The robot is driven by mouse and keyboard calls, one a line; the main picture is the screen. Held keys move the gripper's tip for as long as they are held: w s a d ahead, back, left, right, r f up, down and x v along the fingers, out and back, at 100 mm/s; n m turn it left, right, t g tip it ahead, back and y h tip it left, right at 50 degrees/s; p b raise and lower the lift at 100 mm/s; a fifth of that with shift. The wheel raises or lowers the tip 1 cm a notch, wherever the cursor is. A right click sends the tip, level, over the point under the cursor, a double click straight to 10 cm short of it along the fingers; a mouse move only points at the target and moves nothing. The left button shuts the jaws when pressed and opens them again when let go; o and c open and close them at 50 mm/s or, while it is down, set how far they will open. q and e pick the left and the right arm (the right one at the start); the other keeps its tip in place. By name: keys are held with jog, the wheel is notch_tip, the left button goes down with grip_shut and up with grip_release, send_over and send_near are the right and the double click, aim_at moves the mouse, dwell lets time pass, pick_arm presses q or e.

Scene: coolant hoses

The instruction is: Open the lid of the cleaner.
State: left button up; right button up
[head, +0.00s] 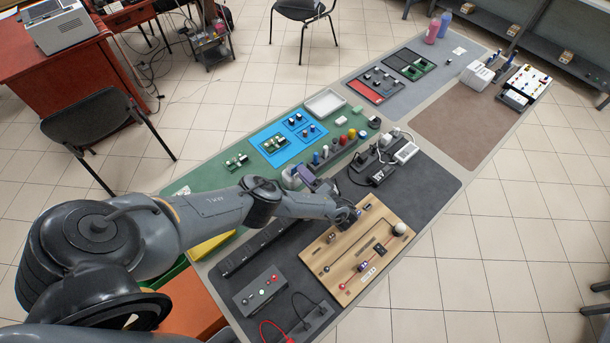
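My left gripper (352,216) is small and dark in the head view. It is over the upper part of the wooden board (322,257), at the end of my grey arm coming in from the left. Its fingers are too small and dark to tell whether they are open or shut, or whether they hold anything. I cannot tell for certain which thing is the cleaner, and no lid can be made out. Small parts lie on the board, among them a dark block (380,250) and a white ball (400,229). My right gripper is not in view.
Left of the board are a long black strip (240,258) and a grey box with buttons (260,291). Behind stand a power strip (372,156), a blue mat (278,153) and a white tray (325,103). The brown mat (455,131) has bare room.

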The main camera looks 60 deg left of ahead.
pick_arm(q)
jog(key=shift+d, duration=0.1)
jog(key=w+d, duration=0.1)
jog(key=d, duration=0.9)
jog(key=shift+d+f, duration=0.3)
jog(key=shift+f, duration=0.1)
